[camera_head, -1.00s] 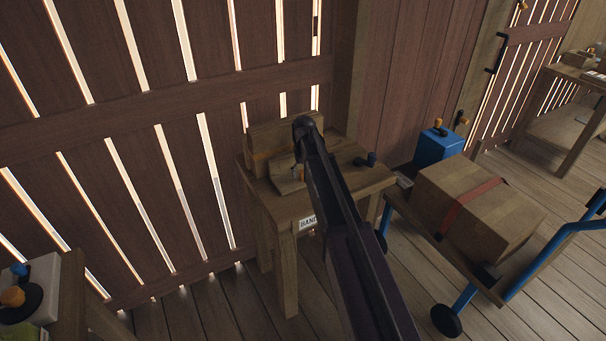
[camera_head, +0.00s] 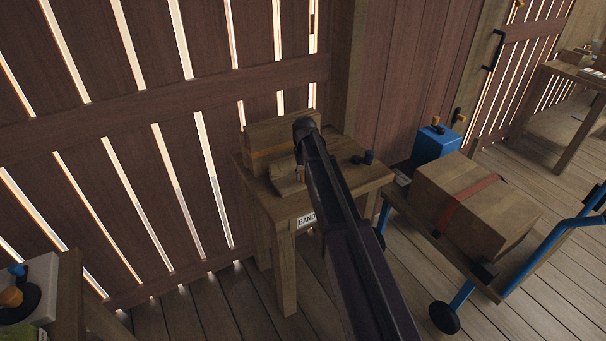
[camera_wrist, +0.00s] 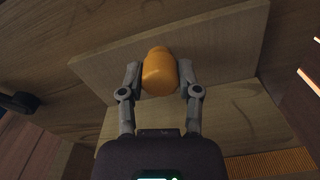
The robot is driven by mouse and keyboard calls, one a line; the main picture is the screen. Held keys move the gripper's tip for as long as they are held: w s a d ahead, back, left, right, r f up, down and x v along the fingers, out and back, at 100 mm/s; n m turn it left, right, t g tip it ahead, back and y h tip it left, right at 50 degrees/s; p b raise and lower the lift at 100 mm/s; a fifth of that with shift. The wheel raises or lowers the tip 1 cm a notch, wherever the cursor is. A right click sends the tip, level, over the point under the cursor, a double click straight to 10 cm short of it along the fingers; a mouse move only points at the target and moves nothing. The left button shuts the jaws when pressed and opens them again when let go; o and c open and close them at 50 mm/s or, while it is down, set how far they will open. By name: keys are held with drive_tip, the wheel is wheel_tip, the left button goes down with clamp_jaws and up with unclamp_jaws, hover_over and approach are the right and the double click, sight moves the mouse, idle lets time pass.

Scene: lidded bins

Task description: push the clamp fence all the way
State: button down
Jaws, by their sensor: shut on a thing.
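The clamp fence (camera_wrist: 220,50) is a flat wooden piece with a rounded orange knob (camera_wrist: 160,72) on it. My gripper (camera_wrist: 161,80) is shut on this knob, one finger on each side. In the head view the fence (camera_head: 287,180) lies on a small wooden table (camera_head: 345,187), in front of a larger wooden block (camera_head: 262,133). My arm covers most of the gripper and the fence's right side there. In the wrist view another pale wooden surface lies close below the fence; whether they touch is unclear.
A dark knob-like handle (camera_head: 369,157) sits on the table's right part. A slatted wall (camera_head: 150,100) stands close behind. A blue trolley with a strapped box (camera_head: 470,205) stands to the right. Plank floor is open in front.

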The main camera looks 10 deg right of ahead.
sight(302, 173)
drive_tip(key=shift+c, duration=1.5)
unclamp_jaws()
drive_tip(key=shift+w, duration=0.2)
drive_tip(key=shift+w+a, duration=0.3)
drive_tip(key=shift+w, duration=0.5)
wheel_tip(302, 173, up, 14)
drive_tip(key=p, duration=1.4)
drive_tip(key=s+f+b, duration=2.7)
drive_tip(key=s, duration=0.2)
drive_tip(key=shift+a+f+m+b, duration=0.15)
drive_tip(key=shift+f+m+b, duration=0.15)
drive_tip(key=shift+f, duration=0.05)
drive_tip(key=shift+s+r, duration=0.1)
drive_tip(key=shift+r, duration=0.05)
wheel_tip(302, 173, up, 22)
drive_tip(key=p, duration=2.2)
